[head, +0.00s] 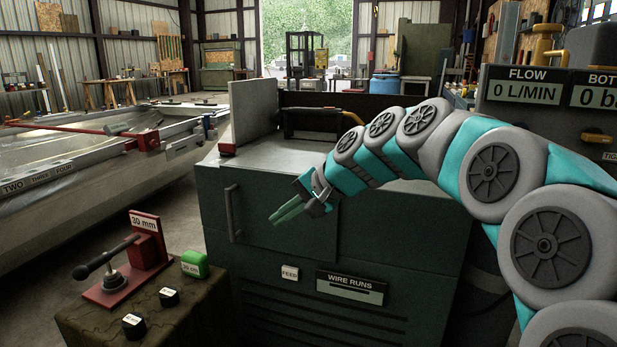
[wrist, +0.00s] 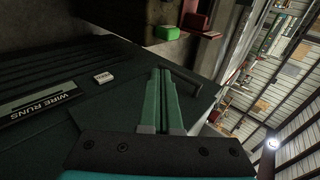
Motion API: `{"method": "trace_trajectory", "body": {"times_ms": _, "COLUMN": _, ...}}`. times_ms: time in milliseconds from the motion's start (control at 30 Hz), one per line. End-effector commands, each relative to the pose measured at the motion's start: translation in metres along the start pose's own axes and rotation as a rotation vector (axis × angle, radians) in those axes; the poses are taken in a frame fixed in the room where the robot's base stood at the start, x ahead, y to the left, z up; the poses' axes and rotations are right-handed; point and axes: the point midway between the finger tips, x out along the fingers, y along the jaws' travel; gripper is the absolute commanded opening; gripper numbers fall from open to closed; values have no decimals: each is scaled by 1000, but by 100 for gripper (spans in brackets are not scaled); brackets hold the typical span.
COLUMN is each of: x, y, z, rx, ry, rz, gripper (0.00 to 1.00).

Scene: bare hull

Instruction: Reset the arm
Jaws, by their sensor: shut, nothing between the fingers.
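My arm reaches in from the right of the head view. My gripper (head: 275,219) has green fingers and hangs in front of the dark green cabinet, right of its upright handle (head: 232,213). The fingers lie together with nothing between them. In the wrist view my gripper (wrist: 160,72) points along the cabinet front (wrist: 110,110), apart from the handle as far as I can tell. The white FEED button (head: 290,273) and the WIRE RUNS display (head: 351,287) are on the cabinet front below the gripper. The button also shows in the wrist view (wrist: 103,77).
A low stand (head: 185,318) at the lower left bears a red fixture marked 30 mm (head: 146,240), a green block (head: 194,264) and small black blocks. A metal hull (head: 90,170) lies behind at left. A FLOW panel (head: 527,85) stands at right.

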Motion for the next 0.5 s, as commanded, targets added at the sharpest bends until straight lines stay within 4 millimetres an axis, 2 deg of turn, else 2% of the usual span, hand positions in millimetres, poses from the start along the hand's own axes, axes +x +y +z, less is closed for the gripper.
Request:
{"method": "trace_trajectory", "body": {"times_ms": 33, "x": -7, "y": 19, "z": 21, "rx": -34, "ry": -13, "rz": 51, "gripper": 0}}
{"method": "trace_trajectory", "body": {"times_ms": 100, "x": -12, "y": 50, "z": 48, "rx": -80, "ry": -39, "rz": 133, "gripper": 0}}
{"method": "trace_trajectory", "body": {"times_ms": 267, "x": -32, "y": 126, "z": 108, "rx": -170, "ry": -103, "rz": 319, "gripper": 0}}
{"method": "trace_trajectory", "body": {"times_ms": 500, "x": -75, "y": 251, "z": 196, "rx": -248, "ry": -219, "rz": 594, "gripper": 0}}
